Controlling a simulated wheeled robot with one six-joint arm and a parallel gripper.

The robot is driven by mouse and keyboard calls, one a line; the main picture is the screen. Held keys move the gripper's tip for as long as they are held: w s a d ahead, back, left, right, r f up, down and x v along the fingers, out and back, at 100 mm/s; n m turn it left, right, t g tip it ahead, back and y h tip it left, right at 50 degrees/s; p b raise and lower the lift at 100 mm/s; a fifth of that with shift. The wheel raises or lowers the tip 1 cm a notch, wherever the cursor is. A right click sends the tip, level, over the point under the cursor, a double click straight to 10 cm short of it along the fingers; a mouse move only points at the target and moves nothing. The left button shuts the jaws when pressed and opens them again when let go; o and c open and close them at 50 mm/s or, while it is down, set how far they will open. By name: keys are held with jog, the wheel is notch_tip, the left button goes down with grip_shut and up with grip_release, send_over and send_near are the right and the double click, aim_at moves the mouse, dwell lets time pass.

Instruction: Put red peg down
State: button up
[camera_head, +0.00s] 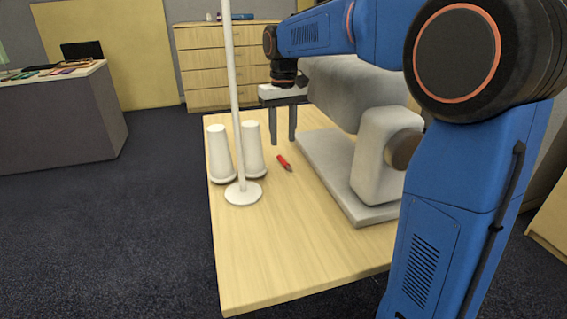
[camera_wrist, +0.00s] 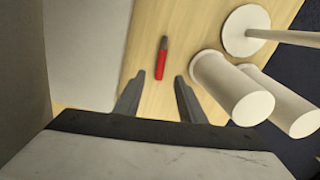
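A red peg (camera_head: 283,161) with a dark tip lies flat on the wooden table (camera_head: 285,240), between the white cones and the grey machine. It also shows in the wrist view (camera_wrist: 161,62), lying on the wood ahead of the fingertips. My gripper (camera_head: 283,141) is above the table, behind the peg in the head view. Its two fingers point down and stand apart with nothing between them. In the wrist view my gripper (camera_wrist: 160,80) is also open and empty, and the peg is clear of both fingers.
Two white cones (camera_head: 219,155) (camera_head: 253,150) and a white pole on a round base (camera_head: 243,193) stand left of the peg. A large grey machine (camera_head: 376,165) on a flat base stands to the right. The table's front part is clear. A drawer cabinet (camera_head: 215,65) stands behind.

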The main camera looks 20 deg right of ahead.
aim_at(283, 159)
jog(key=shift+s+f, duration=0.15)
jog(key=shift+f, duration=3.3)
grip_shut()
